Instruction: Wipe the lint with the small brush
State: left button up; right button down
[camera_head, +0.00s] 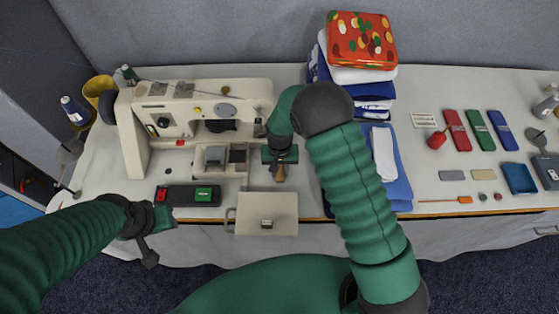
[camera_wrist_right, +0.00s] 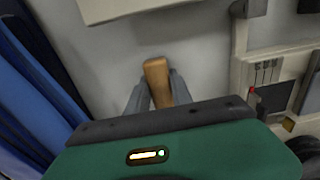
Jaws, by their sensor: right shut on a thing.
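The small brush shows as a wooden handle (camera_head: 280,174) just below my right gripper (camera_head: 279,163). In the right wrist view the handle (camera_wrist_right: 156,72) sits between the two grey fingers (camera_wrist_right: 158,98), which are shut on it. The brush's bristles are hidden. They are over the table's bare cloth, right of the cream sewing machine (camera_head: 135,135). My left gripper (camera_head: 151,240) is off the table's front edge at the left; its fingers are too unclear to judge. I cannot make out any lint.
A beige panel (camera_head: 250,213) projects at the front edge. A black control box (camera_head: 180,195) lies left of it. A stack of folded cloths (camera_head: 322,70) and blue cloths (camera_head: 398,165) stand right of the machine. Several small tools and boxes lie farther right, including a blue tray (camera_head: 519,178).

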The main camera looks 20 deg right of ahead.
jog(key=shift+s+a+f, duration=0.1)
jog(key=shift+s, duration=0.35)
notch_tip(320, 180, up, 6)
jog(key=p, duration=0.5)
jog(key=shift+w, duration=0.15)
jog(key=shift+w+r+p, duration=0.1)
jog(key=shift+r+p, duration=0.3)
jog(key=shift+r, duration=0.2)
notch_tip(320, 180, up, 2)
jog(key=shift+r+p, duration=0.1)
jog(key=shift+p, duration=0.75)
